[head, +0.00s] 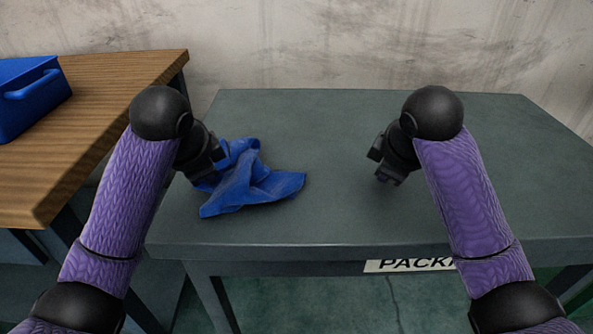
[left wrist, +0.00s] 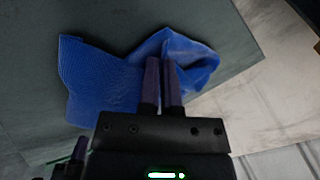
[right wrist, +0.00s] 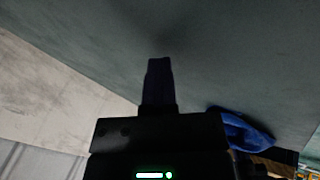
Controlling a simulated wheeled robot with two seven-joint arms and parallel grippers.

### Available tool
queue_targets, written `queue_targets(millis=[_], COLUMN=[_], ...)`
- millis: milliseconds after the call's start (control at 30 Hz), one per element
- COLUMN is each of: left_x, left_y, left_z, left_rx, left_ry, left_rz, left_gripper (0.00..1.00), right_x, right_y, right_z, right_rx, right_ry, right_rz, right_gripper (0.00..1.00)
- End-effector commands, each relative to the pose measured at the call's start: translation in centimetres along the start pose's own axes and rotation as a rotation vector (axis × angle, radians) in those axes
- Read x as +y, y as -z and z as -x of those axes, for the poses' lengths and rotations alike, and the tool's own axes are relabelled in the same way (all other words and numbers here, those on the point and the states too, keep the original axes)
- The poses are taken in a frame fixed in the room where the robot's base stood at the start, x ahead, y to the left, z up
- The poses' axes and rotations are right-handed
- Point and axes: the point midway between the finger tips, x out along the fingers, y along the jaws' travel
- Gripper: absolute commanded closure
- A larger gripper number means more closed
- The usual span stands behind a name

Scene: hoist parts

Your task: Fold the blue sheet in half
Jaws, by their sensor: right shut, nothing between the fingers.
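The blue sheet (head: 258,187) lies crumpled on the left part of the grey-green table, with raised folds near my left gripper. My left gripper (head: 214,168) is at the sheet's left side. In the left wrist view its two fingers (left wrist: 160,72) are close together on the sheet (left wrist: 100,80), with a thin strip of blue between them; the grip itself is partly hidden. My right gripper (head: 382,168) is low over the right half of the table, shut and empty, apart from the sheet. The sheet also shows at the lower right of the right wrist view (right wrist: 243,130).
The grey-green table (head: 330,120) is clear in the middle and on the right. A wooden-topped table (head: 100,120) stands at the left with a blue bin (head: 30,95) on it. A label (head: 410,265) is on the front edge. A stained wall stands behind.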

Motion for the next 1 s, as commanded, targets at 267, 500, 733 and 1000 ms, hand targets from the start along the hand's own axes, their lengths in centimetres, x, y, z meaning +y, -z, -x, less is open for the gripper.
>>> queue_targets(millis=[267,500,733,1000], left_x=[0.0,0.0,-0.6,0.4], left_y=[0.0,0.0,0.2,-0.4], left_z=[0.0,0.0,3.9,9.7], left_rx=[0.000,-0.002,0.000,-0.004], left_ry=[-0.001,-0.003,0.011,0.008], left_rz=[0.000,-0.001,-0.003,-0.002], left_gripper=[0.47,0.35,0.35,0.35], right_x=[0.0,0.0,0.6,-0.4], right_y=[0.0,0.0,0.2,-0.4], right_z=[0.1,0.0,3.9,9.7], right_rx=[0.000,0.000,0.002,-0.003], right_ry=[0.001,0.002,-0.009,-0.008], right_rz=[0.000,0.001,0.004,0.002], right_gripper=[0.54,0.35,0.35,0.35])
